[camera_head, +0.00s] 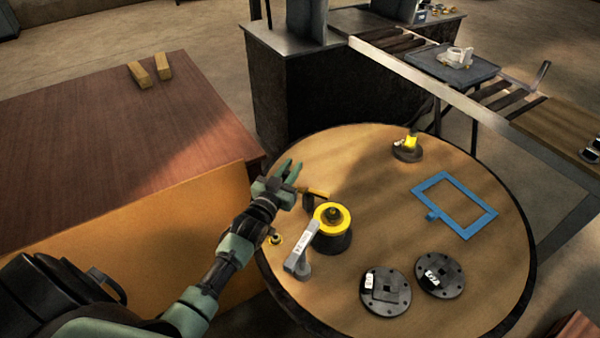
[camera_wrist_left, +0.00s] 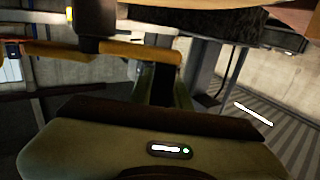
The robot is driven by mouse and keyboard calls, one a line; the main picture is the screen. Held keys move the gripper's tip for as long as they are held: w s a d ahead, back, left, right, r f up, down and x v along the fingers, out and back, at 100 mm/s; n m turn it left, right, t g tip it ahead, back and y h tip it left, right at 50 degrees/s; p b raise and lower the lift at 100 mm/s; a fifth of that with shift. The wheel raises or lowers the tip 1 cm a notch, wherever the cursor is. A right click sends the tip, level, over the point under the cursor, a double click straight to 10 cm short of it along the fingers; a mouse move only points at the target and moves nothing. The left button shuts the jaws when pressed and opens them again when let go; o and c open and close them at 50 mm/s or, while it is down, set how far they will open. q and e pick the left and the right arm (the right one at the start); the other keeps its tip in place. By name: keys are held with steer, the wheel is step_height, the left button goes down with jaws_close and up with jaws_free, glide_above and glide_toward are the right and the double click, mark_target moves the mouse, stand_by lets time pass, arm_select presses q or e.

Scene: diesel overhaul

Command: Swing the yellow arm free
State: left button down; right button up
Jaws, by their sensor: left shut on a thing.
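The yellow arm (camera_head: 317,193) is a short bar on the round table, just right of my left gripper and behind the yellow-topped round fixture (camera_head: 332,216). In the left wrist view the yellow arm (camera_wrist_left: 110,50) runs across the top of the picture, with a dark post in front of part of it. My left gripper (camera_head: 291,171) is at the bar's left end, shut on it; in the wrist view its fingers (camera_wrist_left: 158,75) meet the bar near its right end. The exact contact is partly hidden. My right gripper is not in view.
The round table (camera_head: 375,215) also carries a grey lever (camera_head: 300,246), a blue frame (camera_head: 454,205), two black discs (camera_head: 385,291) and a small yellow-topped fixture (camera_head: 408,147). A brown-topped table (camera_head: 100,130) stands left. The round table's middle is mostly clear.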

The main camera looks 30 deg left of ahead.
arm_select(q)
steer(key=shift+s+a+r+n+y+p, duration=0.1)
steer(key=shift+s+n+y+p, duration=0.15)
steer(key=shift+n+y, duration=0.35)
steer(key=shift+s+a+n+y+p, duration=0.15)
steer(key=shift+s+n+y, duration=0.15)
steer(key=shift+y, duration=0.5)
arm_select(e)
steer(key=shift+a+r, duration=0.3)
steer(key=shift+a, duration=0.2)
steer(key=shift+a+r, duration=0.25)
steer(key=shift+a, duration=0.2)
arm_select(q)
steer(key=c, duration=1.3)
jaws_free()
steer(key=shift+d, duration=0.1)
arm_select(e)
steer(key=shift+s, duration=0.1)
arm_select(q)
steer(key=v, duration=0.7)
steer(key=shift+s+d+r, duration=0.1)
steer(key=shift+s+d, duration=0.05)
steer(key=shift+s, duration=0.25)
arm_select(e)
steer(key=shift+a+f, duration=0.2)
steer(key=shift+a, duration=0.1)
